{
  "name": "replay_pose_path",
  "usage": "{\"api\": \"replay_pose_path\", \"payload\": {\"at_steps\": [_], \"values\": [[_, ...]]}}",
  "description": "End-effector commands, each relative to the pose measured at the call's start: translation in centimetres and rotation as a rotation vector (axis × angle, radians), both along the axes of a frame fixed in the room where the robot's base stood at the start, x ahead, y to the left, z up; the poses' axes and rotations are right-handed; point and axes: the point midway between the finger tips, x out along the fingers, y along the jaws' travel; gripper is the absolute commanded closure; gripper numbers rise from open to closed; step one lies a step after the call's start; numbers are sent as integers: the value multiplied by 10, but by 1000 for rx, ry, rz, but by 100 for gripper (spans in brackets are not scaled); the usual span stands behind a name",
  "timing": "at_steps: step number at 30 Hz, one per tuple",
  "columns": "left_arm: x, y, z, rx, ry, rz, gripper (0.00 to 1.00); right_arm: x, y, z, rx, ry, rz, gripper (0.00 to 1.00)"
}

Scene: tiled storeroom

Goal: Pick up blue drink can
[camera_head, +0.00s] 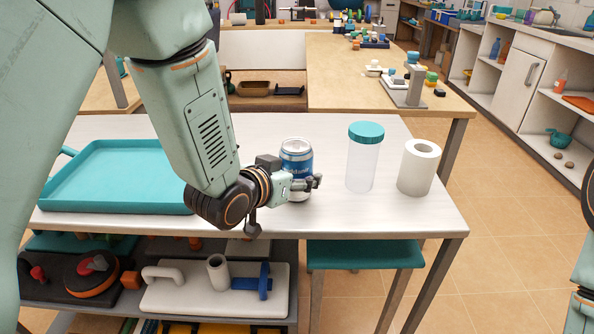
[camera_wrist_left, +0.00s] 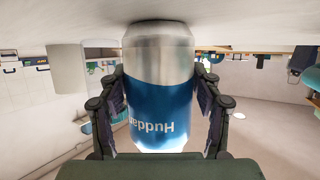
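The blue drink can (camera_head: 297,157), blue and silver, stands upright on the white table (camera_head: 240,130). My left gripper (camera_head: 305,184) reaches it from the left, with its fingers around the lower half. In the left wrist view, which is upside down, the can (camera_wrist_left: 160,95) sits centred between the two fingers (camera_wrist_left: 160,105), one close along each side. I cannot tell whether both pads touch it. The can's base seems to rest on the table. Only parts of my right arm show at the right edge; its gripper is not seen.
A clear jar with a teal lid (camera_head: 362,155) and a white paper roll (camera_head: 418,167) stand right of the can. A teal tray (camera_head: 110,177) lies at the left. A teal stool (camera_head: 365,254) is under the table edge. A wooden table (camera_head: 345,75) stands behind.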

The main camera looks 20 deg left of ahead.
Motion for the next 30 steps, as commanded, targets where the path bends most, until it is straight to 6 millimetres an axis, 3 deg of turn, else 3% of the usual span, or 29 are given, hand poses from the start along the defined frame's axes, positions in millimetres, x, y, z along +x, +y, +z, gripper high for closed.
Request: {"api": "replay_pose_path", "payload": {"at_steps": [16,25,30], "values": [[1,-2,0,1,-1,0,85,0,0,0,0,0,0,100],[1,-2,7,0,-5,0,86,0,0,3,0,0,0,100],[2,-2,36,1,-7,-1,86,0,0,17,0,0,0,100]]}}
